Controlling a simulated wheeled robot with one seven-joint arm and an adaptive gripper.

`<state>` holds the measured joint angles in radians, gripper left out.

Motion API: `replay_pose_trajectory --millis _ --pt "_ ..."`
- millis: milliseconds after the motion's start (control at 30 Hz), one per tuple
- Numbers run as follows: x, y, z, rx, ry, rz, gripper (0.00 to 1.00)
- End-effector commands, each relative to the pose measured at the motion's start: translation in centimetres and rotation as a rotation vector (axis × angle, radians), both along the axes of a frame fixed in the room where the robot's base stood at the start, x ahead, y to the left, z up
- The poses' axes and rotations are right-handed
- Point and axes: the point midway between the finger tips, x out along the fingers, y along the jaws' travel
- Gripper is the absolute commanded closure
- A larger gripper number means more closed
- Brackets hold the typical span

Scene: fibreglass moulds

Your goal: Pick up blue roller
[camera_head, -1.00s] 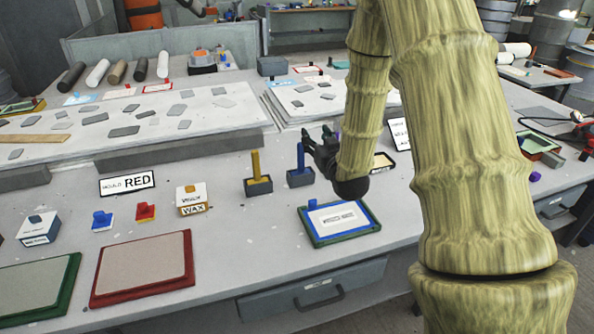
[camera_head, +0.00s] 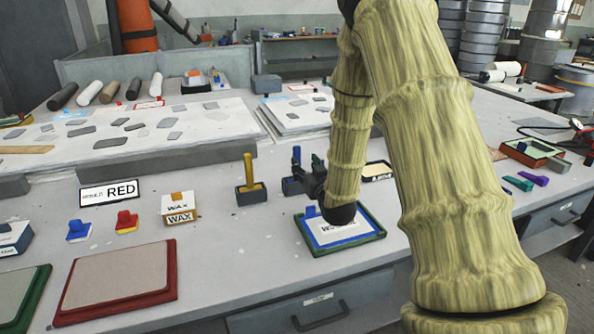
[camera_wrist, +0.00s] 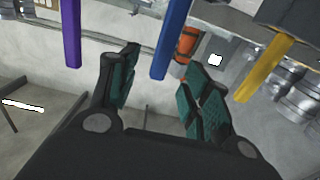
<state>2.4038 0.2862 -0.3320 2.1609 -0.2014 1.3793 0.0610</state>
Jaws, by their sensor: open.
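The blue roller stands with its blue handle (camera_head: 296,157) upright in a small dark tray (camera_head: 290,187), partly hidden by my gripper. My gripper (camera_head: 314,175) is just right of the handle and low, near tray height. In the wrist view, the blue handle (camera_wrist: 172,40) shows between and beyond the two open fingers (camera_wrist: 165,80). I see no contact, and nothing is held. The roller's lower end is hidden in the head view.
A yellow-handled roller (camera_head: 249,173) stands to the left; its handle (camera_wrist: 265,68) flanks the blue one in the wrist view. A purple handle (camera_wrist: 71,35) flanks the other side. A green-framed mould (camera_head: 345,237) lies below my wrist. A wax box (camera_head: 178,205) stands left.

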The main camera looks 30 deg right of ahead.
Motion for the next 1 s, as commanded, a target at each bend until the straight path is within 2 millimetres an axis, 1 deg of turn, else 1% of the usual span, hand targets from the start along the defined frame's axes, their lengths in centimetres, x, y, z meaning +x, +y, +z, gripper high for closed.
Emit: replay_pose_trajectory --millis 33,100,367,600,700,800,1000 --pt "0.7 -0.1 0.1 0.000 0.000 0.001 0.52" --pt "1.4 -0.3 0.1 0.000 -0.001 0.001 0.52" --pt "2.9 -0.6 0.1 0.000 0.000 0.001 0.52" --pt "6.0 -1.2 0.2 -0.001 -0.001 0.001 0.52" --pt "6.8 -1.4 0.2 0.000 0.000 0.001 0.52" --pt "7.3 -1.5 0.2 0.000 -0.001 0.001 0.52" --pt "7.3 -1.5 0.1 0.000 0.000 0.001 0.52"
